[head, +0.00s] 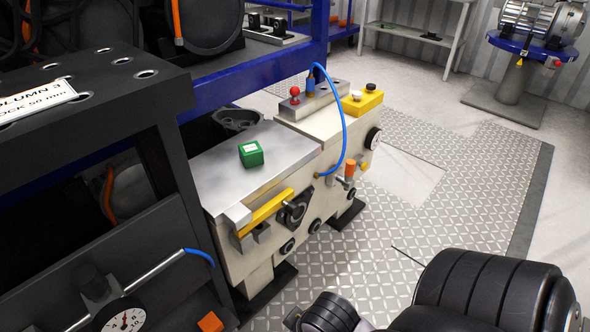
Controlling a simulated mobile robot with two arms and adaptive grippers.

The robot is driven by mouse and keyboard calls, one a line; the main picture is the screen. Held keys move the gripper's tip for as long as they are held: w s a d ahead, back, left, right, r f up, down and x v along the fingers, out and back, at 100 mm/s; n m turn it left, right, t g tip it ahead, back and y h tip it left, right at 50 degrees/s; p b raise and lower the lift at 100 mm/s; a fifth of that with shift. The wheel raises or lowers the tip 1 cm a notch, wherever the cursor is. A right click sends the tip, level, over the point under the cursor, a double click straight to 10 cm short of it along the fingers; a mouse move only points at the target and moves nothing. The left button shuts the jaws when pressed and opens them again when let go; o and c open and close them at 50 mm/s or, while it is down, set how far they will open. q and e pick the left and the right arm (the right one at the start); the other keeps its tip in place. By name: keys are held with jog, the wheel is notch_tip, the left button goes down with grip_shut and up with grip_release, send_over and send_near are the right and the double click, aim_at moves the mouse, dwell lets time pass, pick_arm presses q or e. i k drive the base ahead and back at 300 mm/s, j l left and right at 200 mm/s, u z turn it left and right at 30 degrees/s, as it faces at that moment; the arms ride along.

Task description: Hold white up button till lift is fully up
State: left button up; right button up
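A yellow control box (361,103) sits on the far end of the cream lift unit (300,170). On its top are a white button (357,95) on the left and a black button (371,87) on the right. Nothing touches either button. Dark ribbed arm links, which appear to be my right arm, fill the bottom right corner, well short of the box. Neither gripper's fingers show in the head view. Whether the white button is pressed in is too small to tell.
A green block (251,155) lies on the unit's metal top. A red-knobbed lever (295,93) and a looping blue hose (341,125) stand left of the control box. A black rack (95,100) blocks the left. The patterned floor (440,215) on the right is clear.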

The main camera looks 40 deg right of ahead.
aim_at(356, 95)
jog(key=z, duration=1.8)
